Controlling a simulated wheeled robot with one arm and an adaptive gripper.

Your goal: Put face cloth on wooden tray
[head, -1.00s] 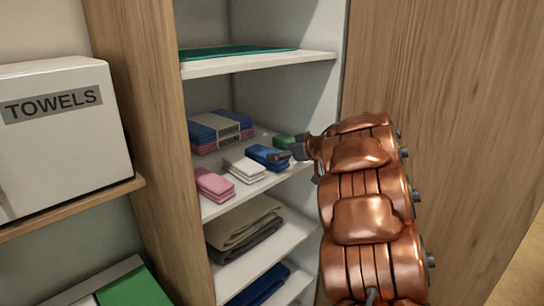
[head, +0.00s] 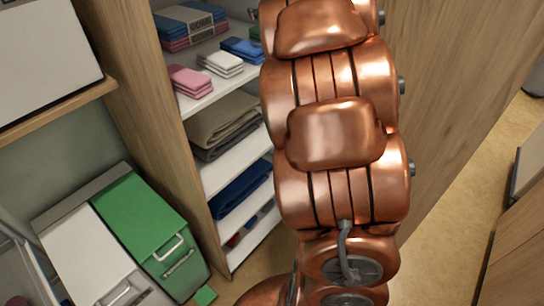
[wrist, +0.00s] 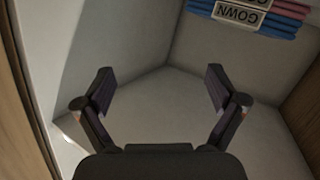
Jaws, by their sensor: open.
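Small folded cloths lie in a row on a white cupboard shelf: a pink cloth (head: 190,80), a white cloth (head: 220,64), a blue cloth (head: 242,49) and a sliver of a green cloth (head: 255,33) beside my arm. I cannot tell which one is the face cloth. My gripper (wrist: 160,76) shows in the wrist view, with its fingers spread and nothing between them. It is out of sight in the head view, where my arm fills the middle. None of the small cloths shows in the wrist view. I see no wooden tray.
Gown packs (head: 190,27) lie at the back of the shelf; they also show in the wrist view (wrist: 240,14). Lower shelves hold folded grey-brown cloths (head: 222,124) and a dark blue one (head: 242,188). White and green bins (head: 140,220) stand at lower left. Wooden cupboard panels flank the shelves.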

